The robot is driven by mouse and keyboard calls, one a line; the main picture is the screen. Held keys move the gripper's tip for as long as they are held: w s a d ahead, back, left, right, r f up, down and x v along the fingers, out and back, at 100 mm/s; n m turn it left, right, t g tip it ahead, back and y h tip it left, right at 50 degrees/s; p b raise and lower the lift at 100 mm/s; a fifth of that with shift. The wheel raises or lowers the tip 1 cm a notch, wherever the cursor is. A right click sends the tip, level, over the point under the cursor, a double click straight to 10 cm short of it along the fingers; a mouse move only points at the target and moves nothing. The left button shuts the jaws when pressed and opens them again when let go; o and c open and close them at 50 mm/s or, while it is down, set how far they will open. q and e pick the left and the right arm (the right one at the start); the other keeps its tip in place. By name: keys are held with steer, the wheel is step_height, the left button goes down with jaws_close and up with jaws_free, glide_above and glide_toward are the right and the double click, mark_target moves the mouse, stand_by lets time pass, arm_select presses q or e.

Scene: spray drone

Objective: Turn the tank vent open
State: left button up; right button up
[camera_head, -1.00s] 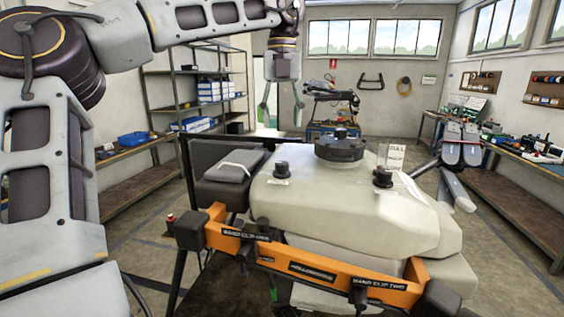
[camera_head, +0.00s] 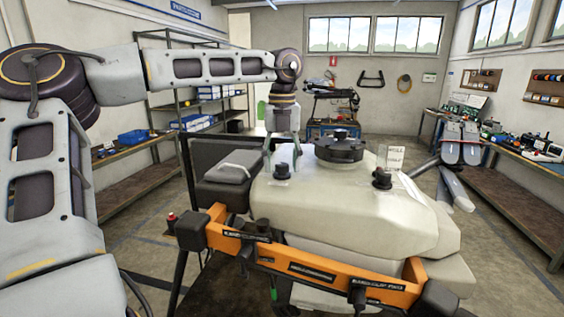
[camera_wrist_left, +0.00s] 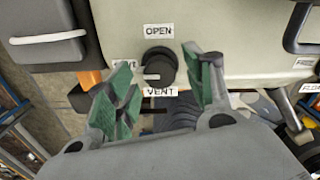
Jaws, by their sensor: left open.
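The tank vent is a black round knob (camera_head: 282,170) on the left part of the pale tank top (camera_head: 340,205). In the left wrist view the knob (camera_wrist_left: 160,66) lies between my left gripper's green-padded fingers (camera_wrist_left: 158,72), with a gap on each side. A short white mark shows at its lower left. An OPEN label (camera_wrist_left: 158,31) is above it and a VENT label (camera_wrist_left: 160,92) below; a label at left is partly hidden by a finger. My left gripper (camera_head: 283,160) points down over the knob, open. My right gripper (camera_head: 441,191) is right of the tank, fingers spread, empty.
A large black cap (camera_head: 339,150) and a second black knob (camera_head: 381,178) stand on the tank right of the vent. A grey pad (camera_head: 234,165) lies to the left. An orange bar (camera_head: 310,268) crosses the front. Shelves and benches line the walls.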

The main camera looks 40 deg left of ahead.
arm_select(q)
steer(key=shift+f, duration=0.45)
steer(key=shift+c, duration=0.3)
steer(key=c, duration=0.9)
steer(key=shift+c, duration=0.2)
